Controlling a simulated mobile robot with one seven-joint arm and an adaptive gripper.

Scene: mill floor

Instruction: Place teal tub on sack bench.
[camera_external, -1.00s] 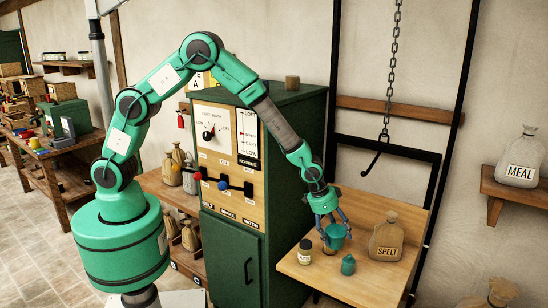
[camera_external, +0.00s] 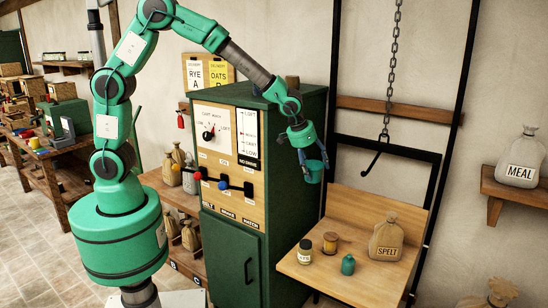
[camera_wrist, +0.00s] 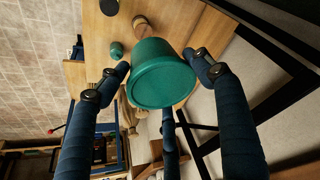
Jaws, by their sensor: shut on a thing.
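The teal tub (camera_external: 312,177) hangs in my gripper (camera_external: 314,163), well above the wooden platform and beside the right side of the green cabinet. In the wrist view the tub (camera_wrist: 160,76) fills the middle, with my blue fingers closed around it. A wooden bench with several sacks on and under it stands left of the cabinet; its top (camera_external: 152,182) shows partly, and the cabinet hides the rest. My gripper is far to the right of this bench.
The platform (camera_external: 328,284) holds a dark-lidded jar (camera_external: 305,252), a brown jar (camera_external: 330,242), a teal jar (camera_external: 348,265) and a SPELT sack (camera_external: 386,242). The tall green cabinet (camera_external: 265,225) stands between my gripper and the bench. A chain hook (camera_external: 375,160) hangs to the right.

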